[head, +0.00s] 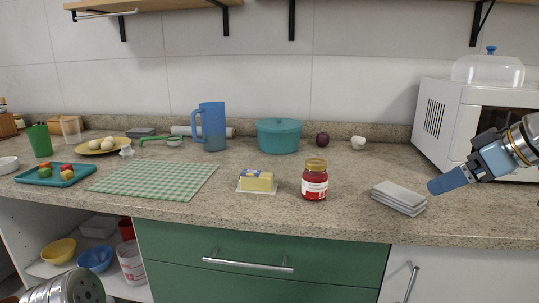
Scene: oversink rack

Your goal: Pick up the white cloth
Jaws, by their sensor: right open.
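The white cloth (398,196) lies folded in a flat, pale stack on the counter, right of centre in the head view. My right gripper (434,187) comes in from the right with its blue fingers pointing left. Its tips are close to the cloth's right side, and no contact with it shows. The gripper is open and seen side-on, with nothing visible in it. Only a metal part of my left arm shows at the lower left; the left gripper is out of view.
A red-labelled jar (315,182) stands left of the cloth, with butter (256,181) further left. A white microwave (467,118) stands behind my right gripper. A teal pot (279,135) and blue pitcher (210,128) are at the back. Counter is clear between jar and cloth.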

